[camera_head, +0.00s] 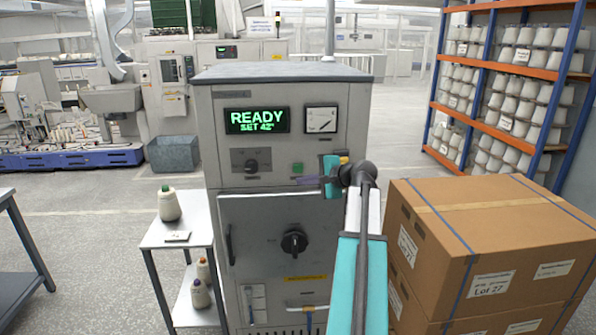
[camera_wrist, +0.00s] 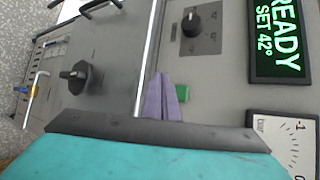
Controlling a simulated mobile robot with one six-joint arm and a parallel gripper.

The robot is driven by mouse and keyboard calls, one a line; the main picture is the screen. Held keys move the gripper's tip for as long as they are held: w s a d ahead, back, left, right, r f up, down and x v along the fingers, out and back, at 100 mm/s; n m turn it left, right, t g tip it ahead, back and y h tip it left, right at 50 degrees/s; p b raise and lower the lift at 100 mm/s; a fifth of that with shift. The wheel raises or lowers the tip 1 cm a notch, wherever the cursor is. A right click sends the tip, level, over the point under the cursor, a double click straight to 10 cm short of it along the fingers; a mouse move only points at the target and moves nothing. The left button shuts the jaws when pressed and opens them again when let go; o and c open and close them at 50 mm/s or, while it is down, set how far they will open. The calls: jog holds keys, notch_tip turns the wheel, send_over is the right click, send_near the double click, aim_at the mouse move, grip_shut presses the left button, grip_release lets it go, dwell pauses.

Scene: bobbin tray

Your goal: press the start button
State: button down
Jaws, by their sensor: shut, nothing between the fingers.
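The green start button (camera_head: 297,168) is on the upper front of the grey machine (camera_head: 280,120), below the dial gauge and right of a black knob. In the wrist view the green button (camera_wrist: 182,93) shows just right of my purple fingers, partly hidden by them. My gripper (camera_head: 300,181) is shut and empty, its fingers in front of the panel slightly below the button. In the wrist view the gripper (camera_wrist: 161,75) has its fingertips together beside the button. I cannot tell whether the fingers touch the panel. The display (camera_head: 257,120) reads READY SET 42°.
Stacked cardboard boxes (camera_head: 500,225) stand close right of my arm. A small side table (camera_head: 160,236) with bobbins stands left of the machine. A black door knob (camera_head: 294,242) and a handle (camera_head: 229,245) stick out below. A bobbin rack (camera_head: 500,70) is behind right.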

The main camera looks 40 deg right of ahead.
aim_at(294, 172)
jog(key=w+d, duration=0.4)
jog(key=w, duration=0.1)
jog(key=shift+d, duration=0.15)
jog(key=shift+w+d, duration=0.6)
jog(key=shift+w, duration=0.1)
dwell(3.6)
jog(key=shift+s+a, duration=0.1)
jog(key=shift+s, duration=0.05)
jog(key=shift+s+a, duration=0.5)
jog(key=shift+s, duration=0.05)
dwell(0.5)
jog(key=shift+s+a, duration=1.6)
jog(key=shift+s, duration=0.3)
